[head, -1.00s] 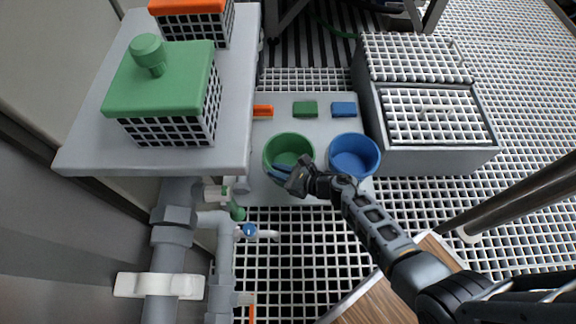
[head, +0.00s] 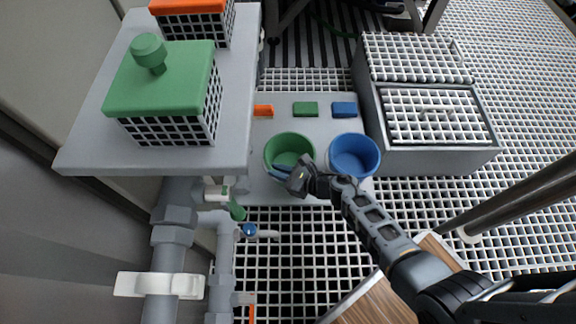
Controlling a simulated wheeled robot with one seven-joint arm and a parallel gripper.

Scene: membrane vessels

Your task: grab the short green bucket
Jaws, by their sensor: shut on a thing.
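The short green bucket (head: 289,142) stands upright on a pale grey board in the middle of the head view, its open mouth facing up. My gripper (head: 281,172) reaches in from the lower right and is shut on the near wall of this bucket. The gripper's body hides part of the bucket's near right side. Whether the bucket is lifted off the board cannot be told.
A blue bucket (head: 355,154) stands close to the right, beside my gripper. Small orange, green (head: 305,109) and blue blocks lie behind the buckets. A grey shelf with a green-lidded basket (head: 165,92) is at left, a grated box (head: 432,117) at right. Pipes with valves run at lower left.

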